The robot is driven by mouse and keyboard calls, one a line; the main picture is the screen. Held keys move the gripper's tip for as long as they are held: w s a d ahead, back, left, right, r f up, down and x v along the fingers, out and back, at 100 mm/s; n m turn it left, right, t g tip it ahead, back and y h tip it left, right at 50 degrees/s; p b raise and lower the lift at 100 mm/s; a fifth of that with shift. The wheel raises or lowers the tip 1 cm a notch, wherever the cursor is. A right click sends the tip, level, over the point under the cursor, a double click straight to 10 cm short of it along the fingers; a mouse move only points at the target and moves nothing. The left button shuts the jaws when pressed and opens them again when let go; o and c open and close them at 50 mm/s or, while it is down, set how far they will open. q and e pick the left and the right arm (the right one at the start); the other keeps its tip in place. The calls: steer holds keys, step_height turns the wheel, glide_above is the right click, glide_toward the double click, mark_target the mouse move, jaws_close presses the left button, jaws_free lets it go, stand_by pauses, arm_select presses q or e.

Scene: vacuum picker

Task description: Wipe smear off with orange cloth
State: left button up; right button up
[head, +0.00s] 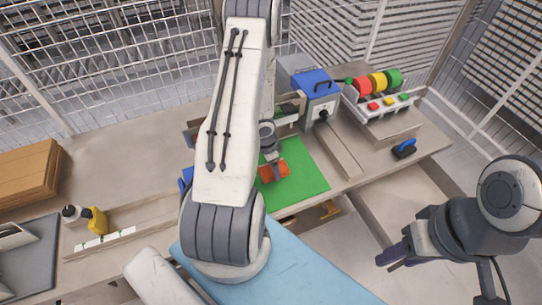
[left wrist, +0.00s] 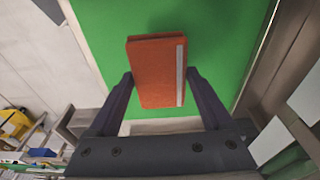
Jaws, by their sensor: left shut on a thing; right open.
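The orange cloth (head: 274,173) is a small folded block with a pale stripe along one side. It is over the green mat (head: 308,172) in the head view. My left gripper (left wrist: 160,88) is shut on the cloth, with one dark finger on each side of it in the left wrist view. Whether the cloth touches the mat I cannot tell. No smear shows on the visible green; my left arm and the cloth hide part of the mat. My right gripper (head: 393,257) is open and empty at the lower right, away from the mat.
A blue-topped grey machine (head: 312,92) and a rack with red, yellow and green round pieces (head: 376,84) stand behind the mat. A blue-handled brush (head: 404,149) lies at right. A yellow bottle (head: 97,221) and brown boxes (head: 27,172) are at left. Wire fencing encloses the back.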

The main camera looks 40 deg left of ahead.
arm_select(q)
steer(key=shift+d+r+p, duration=0.1)
steer(key=shift+r+p, duration=1.25)
steer(key=shift+r, duration=0.3)
